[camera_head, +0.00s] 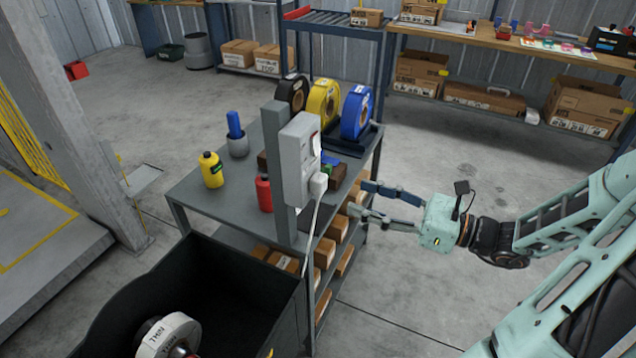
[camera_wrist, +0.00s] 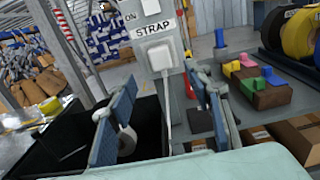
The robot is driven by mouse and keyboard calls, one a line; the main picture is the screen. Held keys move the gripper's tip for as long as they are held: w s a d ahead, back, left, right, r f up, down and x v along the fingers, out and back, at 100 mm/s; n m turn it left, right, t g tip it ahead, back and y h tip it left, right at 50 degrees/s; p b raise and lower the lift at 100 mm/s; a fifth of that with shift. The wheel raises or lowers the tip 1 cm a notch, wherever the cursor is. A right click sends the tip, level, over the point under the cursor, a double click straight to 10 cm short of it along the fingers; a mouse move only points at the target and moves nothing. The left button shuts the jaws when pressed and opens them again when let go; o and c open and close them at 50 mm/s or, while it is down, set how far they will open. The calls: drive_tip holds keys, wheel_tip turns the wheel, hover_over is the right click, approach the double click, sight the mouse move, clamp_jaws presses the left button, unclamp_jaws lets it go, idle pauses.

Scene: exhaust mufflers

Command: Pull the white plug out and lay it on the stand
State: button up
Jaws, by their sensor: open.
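The white plug (camera_head: 318,184) sits in the lower front of a grey box (camera_head: 299,155) on an upright post. A white cord (camera_head: 312,217) hangs from it. In the wrist view the plug (camera_wrist: 160,58) shows below a label reading STRAP, with its cord running down. My gripper (camera_head: 359,198) is open and empty, to the right of the plug and apart from it. In the wrist view my gripper's blue-padded fingers (camera_wrist: 161,84) stand either side of the cord's line. The post rises from a grey stand (camera_head: 203,200) with a flat top. Which surface the task calls the stand is not certain.
On the grey top are a yellow bottle (camera_head: 212,170), a red bottle (camera_head: 264,193), a blue-handled item in a grey cup (camera_head: 237,140), coloured blocks (camera_wrist: 248,76) and upright reels (camera_head: 323,100). A black bin (camera_head: 228,285) stands in front. Cartons fill the lower shelves.

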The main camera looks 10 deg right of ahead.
sight(325, 186)
drive_tip(key=shift+a, duration=0.1)
drive_tip(key=b+x, duration=0.1)
drive_tip(key=x, duration=0.6)
drive_tip(key=shift+x, duration=0.95)
drive_tip(key=shift+p, duration=0.45)
idle(0.5)
clamp_jaws()
idle(0.5)
drive_tip(key=shift+d, duration=0.2)
drive_tip(key=shift+p+v, duration=1.25)
drive_tip(key=shift+v, duration=1.6)
